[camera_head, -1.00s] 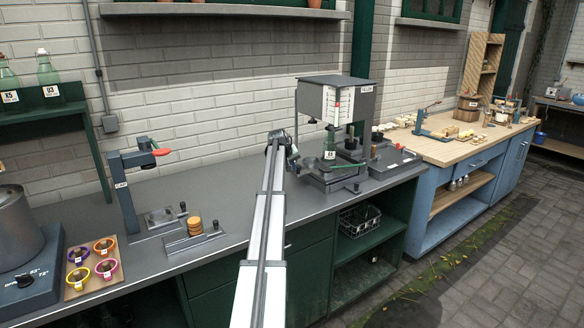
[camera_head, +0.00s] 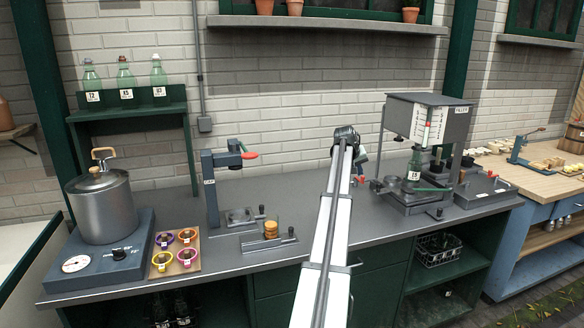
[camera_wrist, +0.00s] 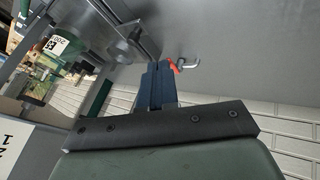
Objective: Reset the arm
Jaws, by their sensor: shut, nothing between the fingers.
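My gripper (camera_wrist: 158,88) shows in the wrist view with its two dark blue fingers together and nothing between them. In the head view my gripper (camera_head: 361,165) is small and partly hidden behind my own arm, above the grey counter (camera_head: 330,187). It is left of the filling machine (camera_head: 432,120) and apart from it. A green bottle (camera_head: 414,169) with a white label stands in that machine. It also shows at the upper left of the wrist view (camera_wrist: 45,68).
A pot (camera_head: 104,208) stands on a dial base at the left, beside a tray (camera_head: 190,268) of coloured cups. A green shelf (camera_head: 130,113) holds three bottles. Counter between post and filling machine is mostly clear.

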